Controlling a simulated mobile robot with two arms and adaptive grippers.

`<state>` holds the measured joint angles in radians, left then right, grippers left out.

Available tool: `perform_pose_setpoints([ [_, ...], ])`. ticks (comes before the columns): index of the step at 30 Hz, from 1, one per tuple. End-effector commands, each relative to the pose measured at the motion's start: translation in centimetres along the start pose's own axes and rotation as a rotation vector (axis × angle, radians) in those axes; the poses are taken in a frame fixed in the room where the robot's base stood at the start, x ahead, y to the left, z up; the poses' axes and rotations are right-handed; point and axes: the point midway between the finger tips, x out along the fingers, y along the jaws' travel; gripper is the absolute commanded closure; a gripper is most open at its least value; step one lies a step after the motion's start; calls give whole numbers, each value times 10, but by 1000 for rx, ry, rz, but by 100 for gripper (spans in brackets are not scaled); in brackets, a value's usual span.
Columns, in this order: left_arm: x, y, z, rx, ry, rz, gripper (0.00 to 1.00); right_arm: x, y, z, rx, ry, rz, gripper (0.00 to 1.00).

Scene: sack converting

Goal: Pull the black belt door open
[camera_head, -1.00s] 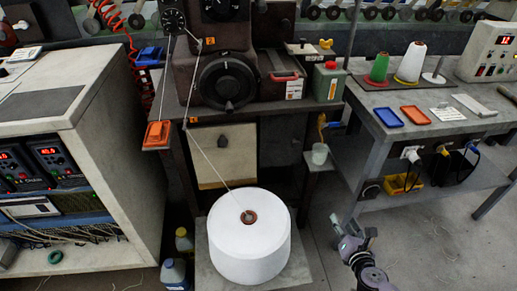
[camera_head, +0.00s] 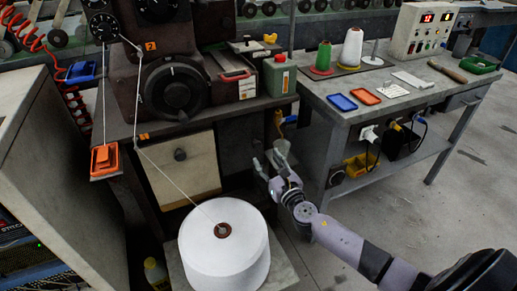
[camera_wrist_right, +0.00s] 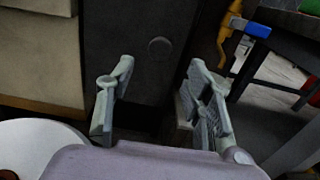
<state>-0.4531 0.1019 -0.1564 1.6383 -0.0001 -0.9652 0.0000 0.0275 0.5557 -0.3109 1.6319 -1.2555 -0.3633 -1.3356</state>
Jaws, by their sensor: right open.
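The black belt door (camera_head: 238,150) is a dark panel under the machine, right of the cream door, and it looks shut. In the right wrist view the black belt door (camera_wrist_right: 125,50) fills the upper middle, with a round dark knob (camera_wrist_right: 159,47) near its right side. My right gripper (camera_head: 269,160) is open and empty in front of the door's right side. In the right wrist view the right gripper (camera_wrist_right: 161,75) has its fingers spread to either side below the knob, with nothing between them. My left gripper is not in view.
A large white thread cone (camera_head: 215,262) stands on a low platform in front of the cream door (camera_head: 180,175). A thread runs from it up to the machine. A workbench (camera_head: 325,110) with spools and trays stands at the right. Floor is free at the lower right.

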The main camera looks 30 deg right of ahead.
Motion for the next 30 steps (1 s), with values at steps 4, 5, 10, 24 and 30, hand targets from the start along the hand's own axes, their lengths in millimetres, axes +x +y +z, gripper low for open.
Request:
perform_pose_setpoints([
  [4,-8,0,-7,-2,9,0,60,32,0,0,3,-2,-2,53],
  [5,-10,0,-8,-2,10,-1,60,37,0,0,3,-2,-1,53],
  [10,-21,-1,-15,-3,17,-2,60,60,0,-1,2,0,-1,53],
  [24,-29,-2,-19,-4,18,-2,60,71,0,0,2,1,0,54],
  [30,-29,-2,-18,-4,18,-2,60,71,0,0,2,1,0,67],
])
